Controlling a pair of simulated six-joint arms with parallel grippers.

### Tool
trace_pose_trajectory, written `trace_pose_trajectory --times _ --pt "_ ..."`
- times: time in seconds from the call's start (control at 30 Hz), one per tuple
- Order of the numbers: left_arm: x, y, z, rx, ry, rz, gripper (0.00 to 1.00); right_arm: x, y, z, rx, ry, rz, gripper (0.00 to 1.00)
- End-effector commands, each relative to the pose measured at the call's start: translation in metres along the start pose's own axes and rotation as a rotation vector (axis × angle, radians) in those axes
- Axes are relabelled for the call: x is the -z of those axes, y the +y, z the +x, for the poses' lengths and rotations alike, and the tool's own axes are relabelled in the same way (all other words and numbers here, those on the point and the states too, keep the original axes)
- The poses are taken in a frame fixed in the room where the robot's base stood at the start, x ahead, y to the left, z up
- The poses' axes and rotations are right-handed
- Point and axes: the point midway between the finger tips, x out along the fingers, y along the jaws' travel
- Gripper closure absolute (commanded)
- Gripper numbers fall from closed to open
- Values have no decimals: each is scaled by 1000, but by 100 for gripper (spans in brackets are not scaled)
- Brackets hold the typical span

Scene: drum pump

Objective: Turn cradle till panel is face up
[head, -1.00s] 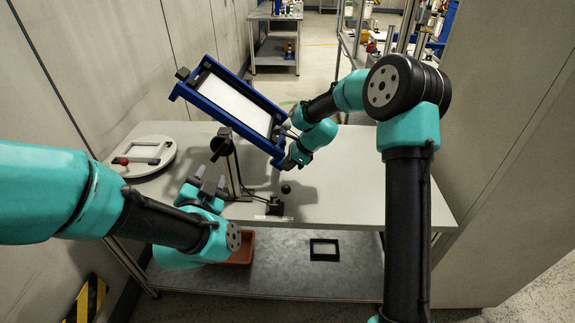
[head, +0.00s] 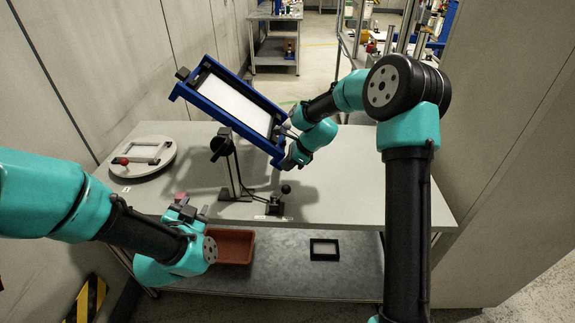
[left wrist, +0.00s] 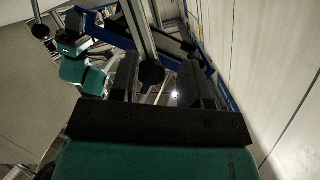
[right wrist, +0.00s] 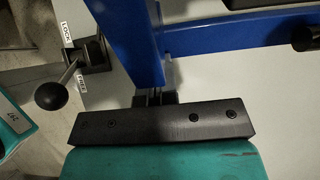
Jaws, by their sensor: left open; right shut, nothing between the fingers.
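My right gripper (head: 287,143) is at the cradle's lower right end. In the right wrist view, the shut fingers (right wrist: 155,95) are close against the blue frame (right wrist: 137,40); contact is unclear. My left gripper (head: 190,208) is open and empty near the table's front edge, apart from the cradle. Its spread fingers (left wrist: 158,75) show in the left wrist view.
A small lever with a black ball knob (head: 286,189) stands at the table front; its LOCK and FREE labels (right wrist: 66,35) show in the right wrist view. A round white fixture (head: 142,158) with a red knob lies left. A red bin (head: 235,247) and black frame (head: 324,250) are below.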

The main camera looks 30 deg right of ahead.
Motion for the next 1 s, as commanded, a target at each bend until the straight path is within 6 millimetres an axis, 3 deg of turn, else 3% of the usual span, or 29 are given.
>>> trace_pose_trajectory --times 0.03,0.1,0.47,0.8,1.0 --pt "-24 -3 1 -14 -55 -39 57 0 0 0 0 0 0 100" --pt "-54 -5 2 -37 -125 -101 57 0 0 0 0 0 0 100" --pt "-202 -4 -26 -117 -498 -447 57 0 0 0 0 0 0 100" --pt "-319 16 -90 -137 -857 -811 57 0 0 0 0 0 0 100" --pt "-368 35 -134 -130 -1051 -1015 57 0 0 0 0 0 0 100"
